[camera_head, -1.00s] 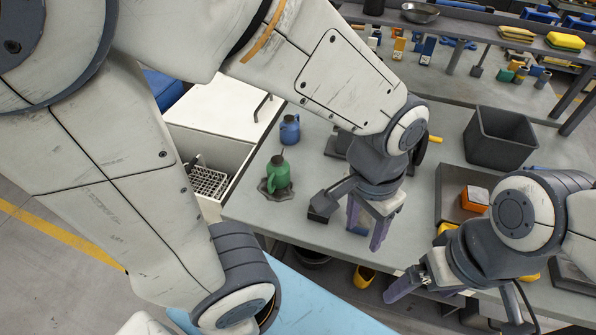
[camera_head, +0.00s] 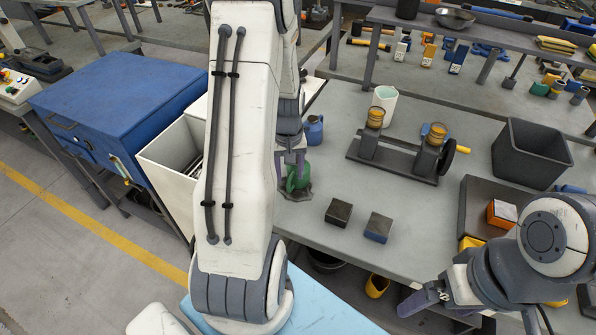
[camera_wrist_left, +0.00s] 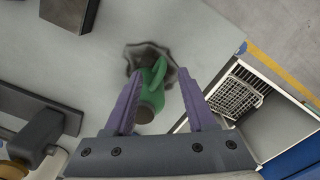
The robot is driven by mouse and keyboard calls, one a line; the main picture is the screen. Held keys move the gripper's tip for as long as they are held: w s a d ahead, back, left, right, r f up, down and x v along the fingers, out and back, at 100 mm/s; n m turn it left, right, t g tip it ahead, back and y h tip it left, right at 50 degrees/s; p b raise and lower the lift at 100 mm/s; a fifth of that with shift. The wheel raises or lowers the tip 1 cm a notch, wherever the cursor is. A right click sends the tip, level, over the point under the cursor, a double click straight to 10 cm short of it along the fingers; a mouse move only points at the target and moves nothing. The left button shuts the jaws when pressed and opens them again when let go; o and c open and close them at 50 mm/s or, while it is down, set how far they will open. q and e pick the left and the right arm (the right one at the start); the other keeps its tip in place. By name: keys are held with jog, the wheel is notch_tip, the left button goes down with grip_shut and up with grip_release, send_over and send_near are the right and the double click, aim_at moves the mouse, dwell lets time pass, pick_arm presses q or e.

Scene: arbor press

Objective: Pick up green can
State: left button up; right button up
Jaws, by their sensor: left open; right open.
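The green can (camera_head: 297,178) stands at the left end of the grey table, partly hidden by my left arm in the head view. In the left wrist view the green can (camera_wrist_left: 152,84) shows its handle and spout, over a dark wavy-edged mat (camera_wrist_left: 150,55). My left gripper (camera_wrist_left: 158,90) is open, with its purple fingers on either side of the can. It also shows in the head view (camera_head: 289,165), at the can. I cannot tell whether the fingers touch it. My right gripper (camera_head: 420,300) is open and empty near the table's front edge.
A blue jug (camera_head: 314,130) stands just behind the can. Two dark blocks (camera_head: 339,212) lie to its right, and a dark stand with a handwheel (camera_head: 400,158) is behind them. A white bin with a rack (camera_wrist_left: 240,90) is beside the table's end.

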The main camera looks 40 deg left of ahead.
aim_at(289, 182)
pick_arm(q)
jog(key=f+p, duration=0.1)
jog(key=f, duration=0.4)
jog(key=shift+s+f, duration=0.2)
jog(key=shift+f, duration=0.4)
grip_shut()
jog(key=shift+w, duration=0.1)
dwell(0.9)
